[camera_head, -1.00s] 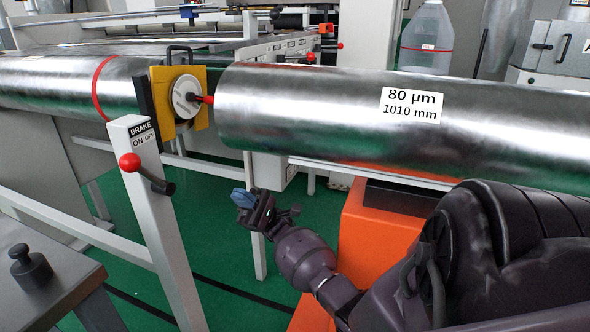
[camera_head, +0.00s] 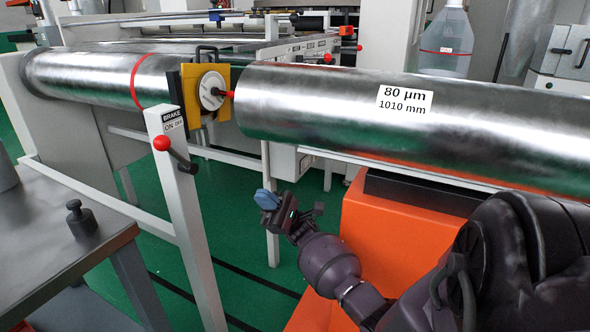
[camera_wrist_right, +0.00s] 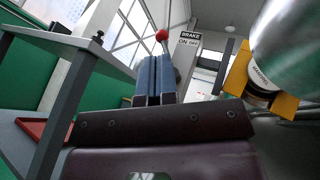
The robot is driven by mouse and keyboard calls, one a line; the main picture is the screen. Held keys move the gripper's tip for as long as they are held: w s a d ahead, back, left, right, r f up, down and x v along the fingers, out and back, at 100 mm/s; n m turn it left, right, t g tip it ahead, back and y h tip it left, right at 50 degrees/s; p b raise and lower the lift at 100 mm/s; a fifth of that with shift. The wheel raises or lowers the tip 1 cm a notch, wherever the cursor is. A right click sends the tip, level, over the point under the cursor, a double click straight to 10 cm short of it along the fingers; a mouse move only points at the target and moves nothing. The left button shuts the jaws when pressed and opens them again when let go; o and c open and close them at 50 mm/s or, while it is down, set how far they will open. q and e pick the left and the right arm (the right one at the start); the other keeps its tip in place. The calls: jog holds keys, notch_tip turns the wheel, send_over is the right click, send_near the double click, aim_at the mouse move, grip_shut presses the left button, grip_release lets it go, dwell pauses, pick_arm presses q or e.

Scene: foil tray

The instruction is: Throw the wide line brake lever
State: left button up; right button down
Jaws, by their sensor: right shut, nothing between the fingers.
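The brake lever (camera_head: 178,157) is a dark rod with a red ball (camera_head: 162,143) at its upper left end. It sits on the front of a white post (camera_head: 195,225), below a BRAKE ON/OFF sign (camera_head: 173,119). The ball lies at the left, ON side. My right gripper (camera_head: 266,196), with blue fingers, is to the right of the lever and lower in the head view, apart from it. In the wrist view the fingers (camera_wrist_right: 155,78) are shut and empty, and the red ball (camera_wrist_right: 162,35) shows beyond their tips. My left gripper is out of view.
A large foil roll (camera_head: 330,105) spans above my right arm. A yellow bracket (camera_head: 195,90) with a white disc (camera_head: 212,91) stands beside the post. A grey table (camera_head: 40,240) carrying a dark weight (camera_head: 80,218) is at left. An orange block (camera_head: 385,230) is behind my arm.

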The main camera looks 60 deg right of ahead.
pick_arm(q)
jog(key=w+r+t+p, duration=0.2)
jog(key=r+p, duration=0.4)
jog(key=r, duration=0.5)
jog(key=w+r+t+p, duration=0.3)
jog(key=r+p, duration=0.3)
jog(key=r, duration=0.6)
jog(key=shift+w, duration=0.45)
pick_arm(e)
jog(key=s+a+n+t+h, duration=0.2)
jog(key=s+a+n+h, duration=0.2)
jog(key=n+h, duration=0.7)
jog(key=s+a+n+t+h, duration=0.1)
jog(key=s+a+n+h, duration=0.3)
jog(key=n, duration=1.8)
jog(key=s+h, duration=0.3)
jog(key=h, duration=0.5)
jog(key=shift+s+a+t, duration=0.15)
jog(key=shift+s+t, duration=0.2)
jog(key=shift+t, duration=0.05)
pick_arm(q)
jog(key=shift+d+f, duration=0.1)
